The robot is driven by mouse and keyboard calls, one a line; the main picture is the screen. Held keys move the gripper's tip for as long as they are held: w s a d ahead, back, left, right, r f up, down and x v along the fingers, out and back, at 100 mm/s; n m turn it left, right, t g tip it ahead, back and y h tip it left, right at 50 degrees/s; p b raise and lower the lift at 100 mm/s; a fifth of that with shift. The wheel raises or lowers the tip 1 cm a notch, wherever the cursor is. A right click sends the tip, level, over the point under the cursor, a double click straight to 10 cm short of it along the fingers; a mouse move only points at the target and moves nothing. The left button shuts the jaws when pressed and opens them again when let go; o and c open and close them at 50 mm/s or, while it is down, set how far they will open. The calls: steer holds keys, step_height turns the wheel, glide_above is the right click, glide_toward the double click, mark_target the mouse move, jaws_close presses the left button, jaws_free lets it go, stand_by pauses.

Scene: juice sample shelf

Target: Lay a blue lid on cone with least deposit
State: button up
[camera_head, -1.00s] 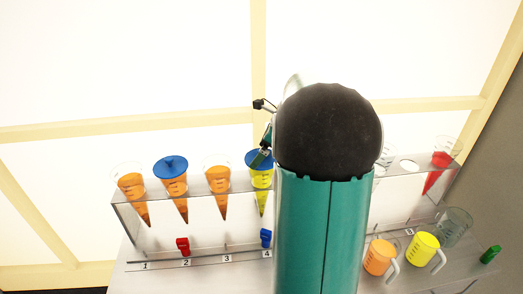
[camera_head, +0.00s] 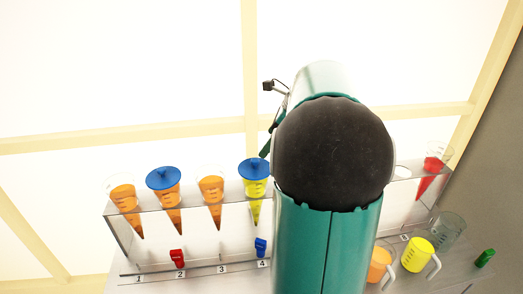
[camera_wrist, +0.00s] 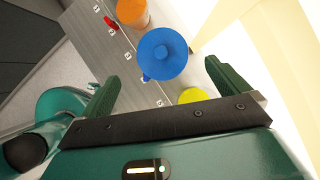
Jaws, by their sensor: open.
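Cones hang in a clear shelf (camera_head: 205,203). Orange cones 1 (camera_head: 124,198) and 3 (camera_head: 211,189) are uncovered. An orange cone at 2 (camera_head: 173,195) wears a blue lid (camera_head: 163,177). A yellow cone at 4 (camera_head: 255,188) wears another blue lid (camera_head: 254,168), lying flat. My gripper is mostly hidden behind my arm in the head view; a dark green finger shows just above the lid on cone 4. In the wrist view my gripper (camera_wrist: 155,75) is open and empty, with a blue lid (camera_wrist: 163,53) beyond its fingertips. The cones' deposits are too small to compare.
Red (camera_head: 176,258) and blue (camera_head: 261,246) clips stand below cones 2 and 4. At right are an orange mug (camera_head: 379,265), a yellow mug (camera_head: 417,254), a clear beaker (camera_head: 447,231), a green item (camera_head: 485,258) and a red cone (camera_head: 431,177). My arm hides the shelf's middle.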

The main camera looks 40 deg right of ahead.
steer(key=s+a+r+n, duration=0.1)
steer(key=a+r+n, duration=0.2)
steer(key=a+n, duration=0.65)
steer(key=s+a+f+n+h, duration=0.1)
steer(key=s+a+f+n, duration=0.1)
steer(key=s+a+n, duration=0.2)
steer(key=s+a+f+n+h, duration=0.1)
steer(key=s+a+f+n, duration=0.1)
steer(key=a+n, duration=0.7)
steer(key=s+a+f+n+h, duration=0.1)
steer(key=s+a+n, duration=0.4)
steer(key=a, duration=0.6)
steer(key=shift+s+a+f+n+t, duration=0.15)
steer(key=shift+s+f+n+t, duration=0.2)
steer(key=shift+f+n, duration=0.5)
steer(key=shift+r, duration=0.1)
